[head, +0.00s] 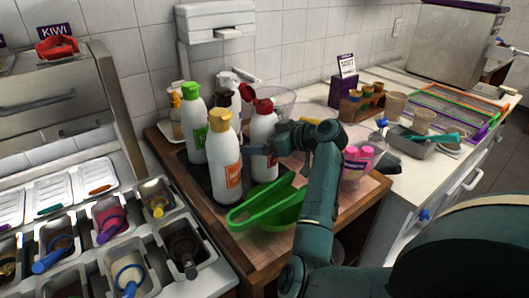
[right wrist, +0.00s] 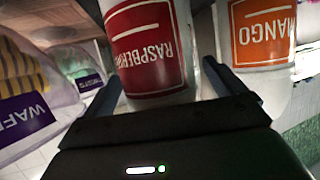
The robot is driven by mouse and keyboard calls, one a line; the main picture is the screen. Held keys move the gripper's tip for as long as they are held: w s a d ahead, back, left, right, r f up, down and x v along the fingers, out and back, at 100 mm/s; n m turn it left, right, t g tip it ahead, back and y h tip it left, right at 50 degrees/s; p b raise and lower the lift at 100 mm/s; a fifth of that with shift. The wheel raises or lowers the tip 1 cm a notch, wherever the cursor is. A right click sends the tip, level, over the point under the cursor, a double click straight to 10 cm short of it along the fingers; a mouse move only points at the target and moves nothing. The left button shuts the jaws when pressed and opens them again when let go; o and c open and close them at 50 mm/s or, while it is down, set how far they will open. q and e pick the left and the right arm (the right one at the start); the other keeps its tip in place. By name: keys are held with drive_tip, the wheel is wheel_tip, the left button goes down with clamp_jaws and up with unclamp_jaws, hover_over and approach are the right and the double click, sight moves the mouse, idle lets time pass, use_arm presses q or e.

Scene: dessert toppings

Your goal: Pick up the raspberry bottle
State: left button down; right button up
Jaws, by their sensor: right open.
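My left gripper is not in view.
The mango bottle (head: 226,158), with a yellow cap, stands close to the left. A green-capped bottle (head: 192,130) is behind it. Green tongs (head: 262,213) lie in front.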

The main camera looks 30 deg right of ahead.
sight(263, 102)
drive_tip(key=shift+c, duration=0.5)
drive_tip(key=c, duration=0.9)
drive_tip(key=shift+r, duration=0.25)
drive_tip(key=shift+c, duration=0.2)
drive_tip(key=o, duration=0.3)
wheel_tip(263, 102, up, 9)
drive_tip(key=shift+b, duration=0.35)
drive_tip(key=shift+r, duration=0.5)
drive_tip(key=c, duration=0.3)
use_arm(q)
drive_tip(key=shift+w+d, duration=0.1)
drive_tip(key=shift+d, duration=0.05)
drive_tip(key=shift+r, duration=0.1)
use_arm(e)
drive_tip(key=shift+r, duration=0.1)
